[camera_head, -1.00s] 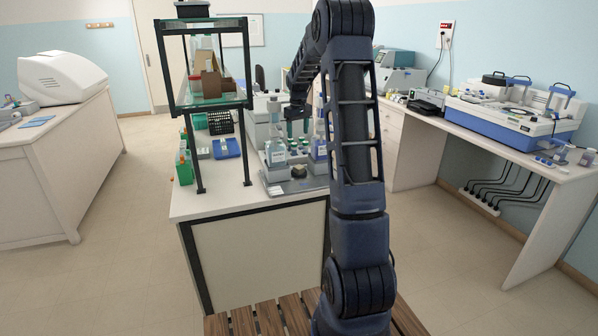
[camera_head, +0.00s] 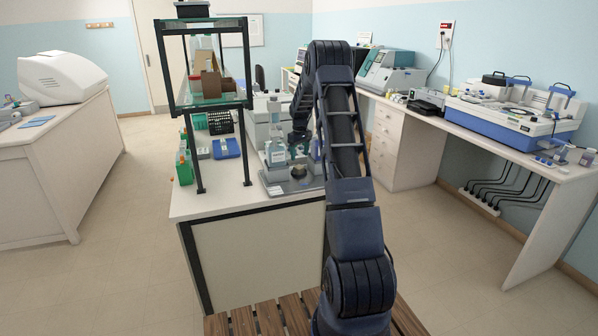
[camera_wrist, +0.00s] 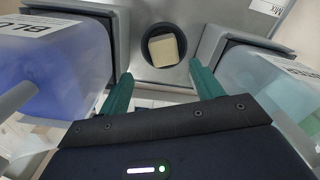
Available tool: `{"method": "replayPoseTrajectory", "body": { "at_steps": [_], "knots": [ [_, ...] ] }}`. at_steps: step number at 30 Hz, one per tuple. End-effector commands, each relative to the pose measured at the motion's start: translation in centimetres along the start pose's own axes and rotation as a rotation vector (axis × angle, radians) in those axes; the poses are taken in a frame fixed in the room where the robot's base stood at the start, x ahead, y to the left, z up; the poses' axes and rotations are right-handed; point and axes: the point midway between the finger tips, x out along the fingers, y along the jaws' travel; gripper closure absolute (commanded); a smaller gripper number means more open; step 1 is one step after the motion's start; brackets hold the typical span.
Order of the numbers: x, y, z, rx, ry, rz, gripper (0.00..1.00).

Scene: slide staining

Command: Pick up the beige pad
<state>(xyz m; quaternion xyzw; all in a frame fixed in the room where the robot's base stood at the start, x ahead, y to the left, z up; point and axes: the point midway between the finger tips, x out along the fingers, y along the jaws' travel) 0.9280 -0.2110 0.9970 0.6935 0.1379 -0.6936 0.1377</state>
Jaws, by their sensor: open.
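The beige pad (camera_wrist: 164,50) is a small square block. In the wrist view it sits inside a round dark-rimmed recess (camera_wrist: 148,64) in a grey metal surface, at the top centre. My gripper (camera_wrist: 160,82) is open, with its two green fingers apart and nothing between them. The pad lies ahead of the fingertips, roughly midway between them, and does not appear to be touched. In the head view my gripper (camera_head: 297,155) is low over the bench among the bottles, partly hidden, and the pad cannot be made out.
A bottle with blue contents (camera_wrist: 50,75) stands close on the left of my fingers, and a pale green one (camera_wrist: 265,85) on the right. In the head view, a black-framed shelf (camera_head: 248,100) stands on the bench left of my arm. A blue tray (camera_head: 226,149) lies beneath it.

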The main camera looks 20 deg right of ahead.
Motion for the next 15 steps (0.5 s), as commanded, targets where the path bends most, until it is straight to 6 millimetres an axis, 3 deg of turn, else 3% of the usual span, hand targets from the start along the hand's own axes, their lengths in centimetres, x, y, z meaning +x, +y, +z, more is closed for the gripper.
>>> {"method": "replayPoseTrajectory", "body": {
  "at_steps": [10,15],
  "knots": [
    [2.7,-0.3,0.0,0.000,-0.001,-0.001,0.35],
    [5.0,-0.8,0.0,0.001,-0.003,-0.001,0.35]
  ]
}}
